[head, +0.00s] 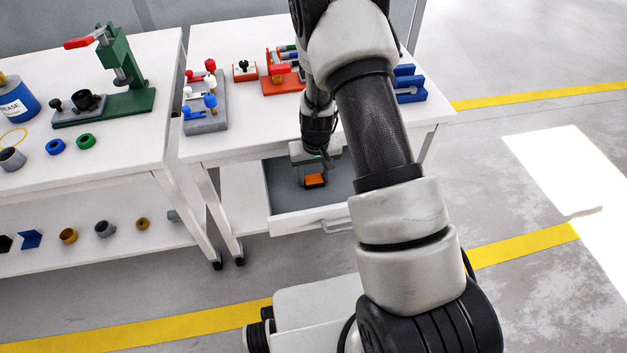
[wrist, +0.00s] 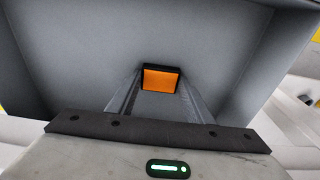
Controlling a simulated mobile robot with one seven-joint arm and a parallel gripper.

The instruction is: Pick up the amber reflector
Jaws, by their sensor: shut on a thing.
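The amber reflector (head: 315,180) is a small orange block with a dark edge. It shows inside the open drawer (head: 283,192) under the right-hand table. In the wrist view the reflector (wrist: 160,79) sits between the tips of my two fingers, with its orange face towards the camera. My gripper (wrist: 158,84) is shut on it, reaching down into the drawer. In the head view my gripper (head: 313,172) is partly covered by my own arm. I cannot tell whether the reflector touches the drawer floor.
The drawer's front wall and handle (head: 335,226) stand on the near side, and the tabletop (head: 240,147) overhangs the back. On that table are a grey rack with red, white and blue knobs (head: 206,100), an orange fixture (head: 283,80) and a blue holder (head: 409,85).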

